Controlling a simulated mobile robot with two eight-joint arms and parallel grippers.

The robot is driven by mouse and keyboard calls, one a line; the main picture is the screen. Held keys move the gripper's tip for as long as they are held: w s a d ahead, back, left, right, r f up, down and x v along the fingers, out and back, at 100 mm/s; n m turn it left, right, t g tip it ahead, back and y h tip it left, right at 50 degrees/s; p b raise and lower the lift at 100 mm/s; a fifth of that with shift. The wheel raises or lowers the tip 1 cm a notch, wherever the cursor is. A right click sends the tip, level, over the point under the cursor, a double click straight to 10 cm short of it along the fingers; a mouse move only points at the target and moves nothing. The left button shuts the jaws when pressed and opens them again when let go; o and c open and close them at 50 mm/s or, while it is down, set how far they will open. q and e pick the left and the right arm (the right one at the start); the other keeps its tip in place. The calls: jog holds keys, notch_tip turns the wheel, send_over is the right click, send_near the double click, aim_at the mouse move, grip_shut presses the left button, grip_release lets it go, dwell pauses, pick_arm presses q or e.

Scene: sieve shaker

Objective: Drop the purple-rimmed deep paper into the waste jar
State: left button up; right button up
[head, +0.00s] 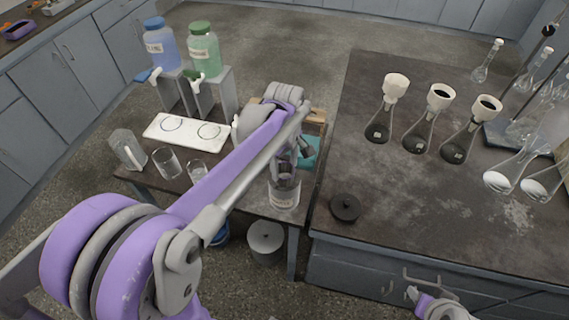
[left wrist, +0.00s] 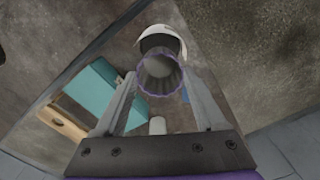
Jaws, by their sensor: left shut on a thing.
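My left gripper (left wrist: 160,82) is shut on the purple-rimmed deep paper (left wrist: 160,88), a fluted cup held mouth toward the camera between the fingers. In the head view my left arm reaches over the low table and hides most of the gripper and the paper. A clear jar (head: 284,194) with a pale label, likely the waste jar, stands at the table's right front, below the gripper. In the left wrist view a white round rim shows behind the paper; I cannot tell whether it belongs to the jar. My right gripper (head: 438,306) is at the bottom edge; its fingers are unclear.
A black lid (head: 345,207) lies on the dark bench (head: 400,210). Several flasks stand there, three with white-topped funnels (head: 440,97). The low table holds a white board (head: 186,132), glass beakers (head: 166,162) and blue and green bottles (head: 204,47) on stands. A pail (head: 265,238) stands below.

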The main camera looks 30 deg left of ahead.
pick_arm(q)
jog(key=shift+f, duration=0.1)
pick_arm(e)
jog(key=shift+f, duration=0.1)
dwell(0.3)
pick_arm(q)
jog(key=shift+f+b, duration=0.45)
jog(key=shift+f, duration=0.25)
pick_arm(e)
jog(key=shift+s+f, duration=0.25)
jog(key=shift+f, duration=0.3)
pick_arm(q)
jog(key=o, duration=0.7)
jog(key=shift+r, duration=0.1)
pick_arm(e)
jog(key=shift+r, duration=0.1)
pick_arm(q)
notch_tip(320, 180, up, 7)
jog(key=p, duration=0.3)
pick_arm(e)
jog(key=r, duration=0.1)
jog(key=w+r, duration=0.1)
jog(key=r, duration=0.1)
jog(key=w+r, duration=0.1)
jog(key=r, duration=0.1)
jog(key=shift+w, duration=0.15)
